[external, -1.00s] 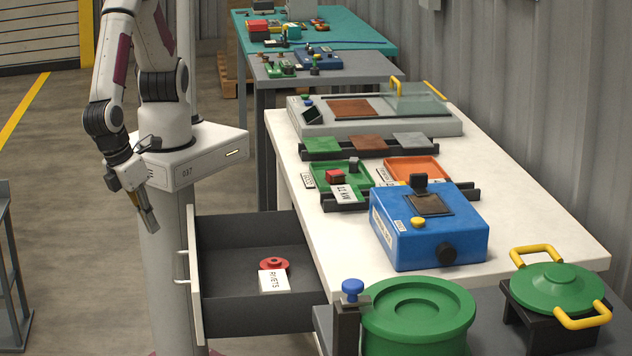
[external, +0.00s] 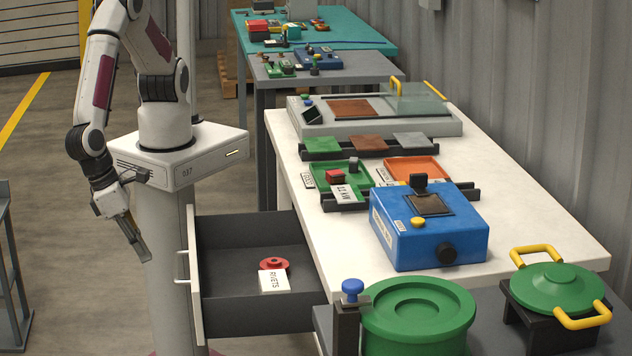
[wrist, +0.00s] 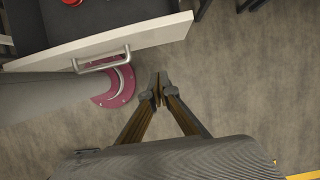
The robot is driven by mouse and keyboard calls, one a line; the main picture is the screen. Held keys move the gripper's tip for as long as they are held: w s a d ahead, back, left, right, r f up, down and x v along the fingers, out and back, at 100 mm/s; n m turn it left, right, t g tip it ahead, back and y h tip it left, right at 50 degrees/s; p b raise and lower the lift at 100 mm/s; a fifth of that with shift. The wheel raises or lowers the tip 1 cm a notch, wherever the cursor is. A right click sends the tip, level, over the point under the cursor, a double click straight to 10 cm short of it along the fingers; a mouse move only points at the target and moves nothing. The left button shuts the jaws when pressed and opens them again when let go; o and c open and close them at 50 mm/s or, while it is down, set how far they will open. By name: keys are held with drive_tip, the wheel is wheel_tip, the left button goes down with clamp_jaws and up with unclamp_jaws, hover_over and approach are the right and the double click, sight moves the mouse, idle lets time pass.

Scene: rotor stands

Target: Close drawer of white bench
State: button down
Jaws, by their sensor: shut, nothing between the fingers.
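The white bench (external: 510,215) has its drawer (external: 245,301) pulled out to the left. The drawer has a dark inside, a white front (external: 194,265) and a metal handle (external: 181,267). In the wrist view the drawer front (wrist: 150,40) and handle (wrist: 102,61) lie at the upper left. In the drawer are a red round part (external: 273,263) and a white RIVETS card (external: 274,281). My gripper (external: 146,259) is shut and empty, left of the drawer front and apart from the handle. Its shut fingertips show in the wrist view (wrist: 158,88) beyond the handle's right end.
A blue box (external: 430,240), a green tray (external: 325,168) and an orange tray (external: 420,168) are on the bench top. A green round container (external: 417,315) stands in front. A dark rack (external: 12,280) stands at far left. Open floor lies left of the drawer.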

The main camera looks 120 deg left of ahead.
drive_tip(key=shift+f, duration=0.1)
drive_tip(key=w+a+f, duration=0.5)
drive_tip(key=f, duration=0.4)
drive_tip(key=shift+w+a, duration=0.2)
drive_tip(key=shift+a, duration=0.05)
idle(0.6)
idle(0.3)
drive_tip(key=w+a, duration=2)
drive_tip(key=shift+w+a, duration=0.25)
